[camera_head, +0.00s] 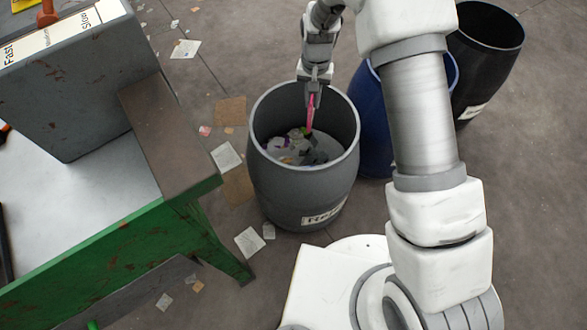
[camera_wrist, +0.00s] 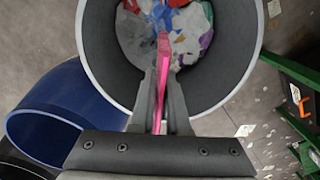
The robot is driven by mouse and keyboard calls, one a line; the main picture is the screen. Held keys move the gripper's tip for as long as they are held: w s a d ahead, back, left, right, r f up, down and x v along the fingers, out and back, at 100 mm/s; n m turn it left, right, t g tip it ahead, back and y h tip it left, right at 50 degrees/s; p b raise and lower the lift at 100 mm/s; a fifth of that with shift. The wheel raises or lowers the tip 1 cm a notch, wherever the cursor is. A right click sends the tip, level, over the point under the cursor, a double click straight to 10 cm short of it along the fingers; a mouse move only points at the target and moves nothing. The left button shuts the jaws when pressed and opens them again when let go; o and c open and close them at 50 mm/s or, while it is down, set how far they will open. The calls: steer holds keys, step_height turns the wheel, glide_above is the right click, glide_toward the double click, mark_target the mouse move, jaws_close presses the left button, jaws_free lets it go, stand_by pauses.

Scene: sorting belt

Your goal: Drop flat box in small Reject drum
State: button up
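My gripper (camera_head: 314,86) is above the mouth of a grey drum (camera_head: 256,185), whose label is only partly readable. It is shut on a thin pink flat box (camera_head: 310,112), which hangs edge-on and points down into the drum. In the wrist view the pink flat box (camera_wrist: 162,70) sits between the two fingers (camera_wrist: 160,95), over the drum's opening. The drum's rim also shows in the wrist view (camera_wrist: 262,40). Mixed crumpled scraps (camera_head: 295,148) lie inside the drum.
A blue drum (camera_head: 374,135) and a black drum (camera_head: 487,55) stand to the right. A green-framed table (camera_head: 150,235) with a grey control box (camera_head: 75,90) is at the left. Paper scraps (camera_head: 250,242) litter the floor around the drum.

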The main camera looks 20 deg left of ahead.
steer(key=o, duration=0.5)
steer(key=shift+r+p, duration=1.85)
steer(key=shift+r, duration=6.9)
